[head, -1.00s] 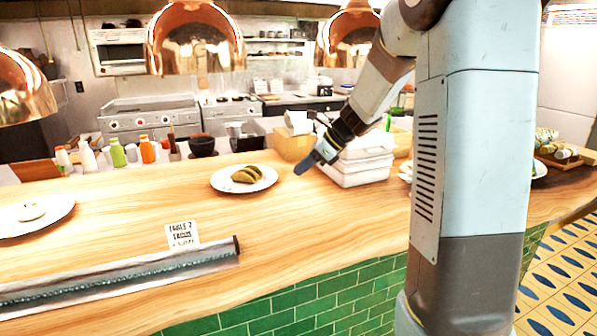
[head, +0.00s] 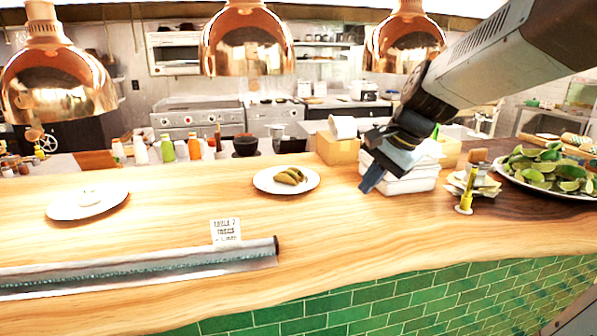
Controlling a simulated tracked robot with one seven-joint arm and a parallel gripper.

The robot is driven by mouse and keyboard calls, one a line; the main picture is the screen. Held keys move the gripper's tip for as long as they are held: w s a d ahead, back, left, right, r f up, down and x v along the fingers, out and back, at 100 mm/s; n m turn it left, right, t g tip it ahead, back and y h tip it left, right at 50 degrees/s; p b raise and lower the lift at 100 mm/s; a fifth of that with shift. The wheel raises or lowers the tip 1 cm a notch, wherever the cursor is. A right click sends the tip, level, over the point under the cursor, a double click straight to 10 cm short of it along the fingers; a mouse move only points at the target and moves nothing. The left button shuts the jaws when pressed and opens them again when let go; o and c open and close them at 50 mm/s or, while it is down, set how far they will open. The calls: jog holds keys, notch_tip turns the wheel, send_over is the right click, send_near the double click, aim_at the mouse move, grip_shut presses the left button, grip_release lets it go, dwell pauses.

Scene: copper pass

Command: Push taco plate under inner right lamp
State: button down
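The taco plate (head: 263,183) is a round white plate on the wooden counter, with folded tacos (head: 291,176) on it. In the picture it lies below and between the middle copper lamp (head: 248,42) and the right copper lamp (head: 408,42). A third copper lamp (head: 58,82) hangs at the left. I cannot tell from this view which one is the inner right lamp. My gripper (head: 371,178) points down to the right of the plate, apart from it, in front of the white containers. Its blue-grey fingertips overlap, so its opening cannot be judged. Nothing shows in it.
White stacked containers (head: 410,183) and a cardboard box (head: 338,149) stand right of the plate. A table card (head: 226,232) and a foil roll (head: 140,272) lie in front. Another plate (head: 62,208) is at left, a lime platter (head: 560,190) at right. Counter between the plates is clear.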

jog(key=s+d+n+t+h, duration=0.2)
jog(key=s+d+n+h, duration=0.1)
jog(key=s+n, duration=0.6)
jog(key=shift+s+d+r+n+h, duration=0.25)
jog(key=shift+s+n+h, duration=0.2)
jog(key=shift+s, duration=1.25)
jog(key=c, duration=1.9)
grip_release()
